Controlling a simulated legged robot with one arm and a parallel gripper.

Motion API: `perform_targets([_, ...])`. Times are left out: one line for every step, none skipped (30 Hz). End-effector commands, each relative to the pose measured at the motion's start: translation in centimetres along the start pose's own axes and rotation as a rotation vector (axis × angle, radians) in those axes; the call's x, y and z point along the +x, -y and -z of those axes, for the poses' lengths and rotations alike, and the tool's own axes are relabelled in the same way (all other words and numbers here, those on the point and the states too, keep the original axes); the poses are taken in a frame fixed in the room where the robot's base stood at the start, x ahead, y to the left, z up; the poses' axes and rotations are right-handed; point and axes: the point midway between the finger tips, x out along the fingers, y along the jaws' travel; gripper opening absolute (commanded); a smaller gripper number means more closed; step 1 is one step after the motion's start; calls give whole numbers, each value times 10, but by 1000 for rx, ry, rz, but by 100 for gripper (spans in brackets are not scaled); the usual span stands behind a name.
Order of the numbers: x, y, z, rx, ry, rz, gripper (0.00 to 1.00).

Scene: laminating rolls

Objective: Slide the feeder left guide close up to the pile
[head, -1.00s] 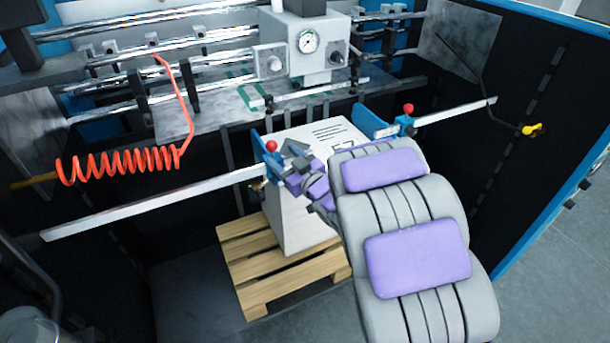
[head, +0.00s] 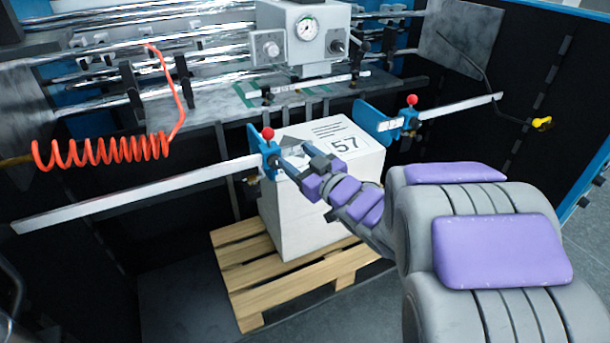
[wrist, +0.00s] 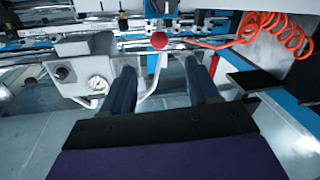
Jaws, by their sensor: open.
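The pile has a label with 57 on top and rests on a wooden pallet (head: 262,292). My gripper (head: 283,156) is over the pile's top, just right of the left guide, pointing at it. In the wrist view the fingers (wrist: 160,78) are apart, with the red knob (wrist: 159,41) beyond and between the tips.
The right guide (head: 400,122), also blue with a red knob, stands at the pile's far right side. A gauge box (head: 305,38) and chrome rollers are behind. A coiled orange hose (head: 105,152) hangs at left. Dark machine walls close both sides.

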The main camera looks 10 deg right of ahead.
Motion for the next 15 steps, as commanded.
perform_targets([-6, 0, -2, -1, -3, -3, 60])
perform_targets([-8, 0, -1, -1, -4, -3, 60])
perform_targets([-12, -1, 0, 0, -4, -3, 60])
perform_targets([-14, 0, 0, 0, -3, -2, 60])
perform_targets([-15, 0, -1, 0, -3, -2, 60])
perform_targets([-17, 0, -1, 0, -2, -2, 60])
perform_targets([-18, 0, -1, 0, -1, -1, 60])
perform_targets([-19, 0, -1, 0, 0, -1, 60])
perform_targets([-20, 0, -1, 0, 1, 0, 60])
perform_targets([-20, 0, -1, 0, 1, 0, 60])
perform_targets([-21, 0, -1, 0, 2, 0, 60])
perform_targets([-21, 0, -1, 0, 2, 0, 60])
perform_targets([-21, 0, 0, 0, 2, 0, 60])
perform_targets([-21, 0, 0, 0, 2, 0, 60])
perform_targets([-21, 0, 0, 0, 2, 0, 60])
